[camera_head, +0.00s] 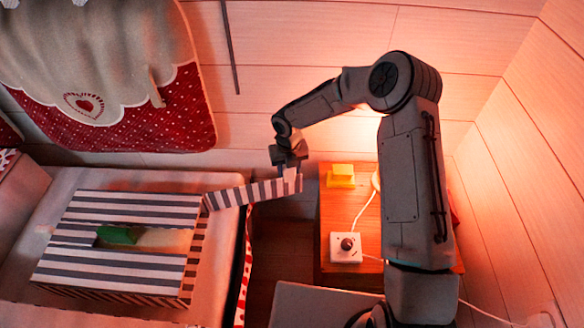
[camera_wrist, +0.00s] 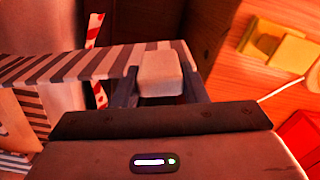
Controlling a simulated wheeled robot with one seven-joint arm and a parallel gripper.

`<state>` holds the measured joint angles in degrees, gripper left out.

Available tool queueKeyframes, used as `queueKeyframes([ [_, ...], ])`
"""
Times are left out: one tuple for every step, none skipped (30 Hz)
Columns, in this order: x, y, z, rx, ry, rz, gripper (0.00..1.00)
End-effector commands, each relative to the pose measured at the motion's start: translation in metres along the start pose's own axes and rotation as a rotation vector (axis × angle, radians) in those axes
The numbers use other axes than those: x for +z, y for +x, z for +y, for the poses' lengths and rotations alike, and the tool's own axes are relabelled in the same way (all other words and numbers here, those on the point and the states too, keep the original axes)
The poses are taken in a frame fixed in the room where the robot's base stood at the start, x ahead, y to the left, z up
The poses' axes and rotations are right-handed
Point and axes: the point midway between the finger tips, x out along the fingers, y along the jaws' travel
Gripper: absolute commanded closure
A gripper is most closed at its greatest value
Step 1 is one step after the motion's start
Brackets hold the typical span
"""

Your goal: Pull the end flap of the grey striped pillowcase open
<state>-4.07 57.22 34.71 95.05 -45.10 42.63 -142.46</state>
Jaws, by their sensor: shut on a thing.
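The grey striped pillowcase (camera_head: 120,270) lies on the bed at the left in the head view, shaped like a box. A long opening in its top shows something green and beige inside. Its striped end flap (camera_head: 235,194) reaches out to the right from its right end, past the bed's edge. My gripper (camera_head: 288,180) is shut on the flap's outer end. In the wrist view the flap (camera_wrist: 75,64) comes in from the left to a pale block (camera_wrist: 160,72) between my fingers. Whether that block belongs to the flap I cannot tell.
A wooden bedside table (camera_head: 345,274) stands right of the bed, with a yellow object (camera_head: 341,176) and a white box with a dark knob (camera_head: 347,247) on it. A white cable crosses it. A red curtain (camera_head: 165,115) hangs behind the bed. A dark gap separates bed and table.

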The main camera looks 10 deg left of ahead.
Motion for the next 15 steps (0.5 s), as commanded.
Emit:
queueKeyframes([
  [-0.0003, 0.0001, 0.0007, 0.002, 0.000, 0.001, 1.00],
  [-0.0003, 0.0001, 0.0005, 0.002, 0.000, 0.001, 1.00],
  [-0.0003, 0.0001, 0.0001, 0.002, 0.001, 0.001, 0.50],
  [-0.0003, 0.0001, -0.0002, 0.002, 0.002, 0.001, 0.41],
  [-0.0003, 0.0001, -0.0006, 0.002, 0.002, 0.001, 0.38],
  [-0.0002, 0.0001, -0.0011, 0.002, 0.003, 0.000, 0.38],
  [-0.0002, 0.0001, -0.0015, 0.002, 0.004, 0.000, 0.38],
  [-0.0002, 0.0000, -0.0019, 0.002, 0.005, 0.000, 0.38],
  [-0.0002, 0.0000, -0.0024, 0.001, 0.006, 0.000, 0.38],
  [-0.0001, 0.0000, -0.0027, 0.001, 0.006, 0.000, 0.38],
  [-0.0001, 0.0000, -0.0029, 0.001, 0.007, 0.000, 0.38],
  [-0.0001, -0.0003, -0.0032, 0.001, 0.007, 0.000, 0.38],
  [0.0000, -0.0009, -0.0033, 0.001, 0.007, 0.000, 0.38],
  [0.0002, -0.0020, -0.0035, 0.001, 0.008, 0.000, 0.38],
  [0.0004, -0.0046, -0.0036, 0.001, 0.008, -0.001, 0.38],
])
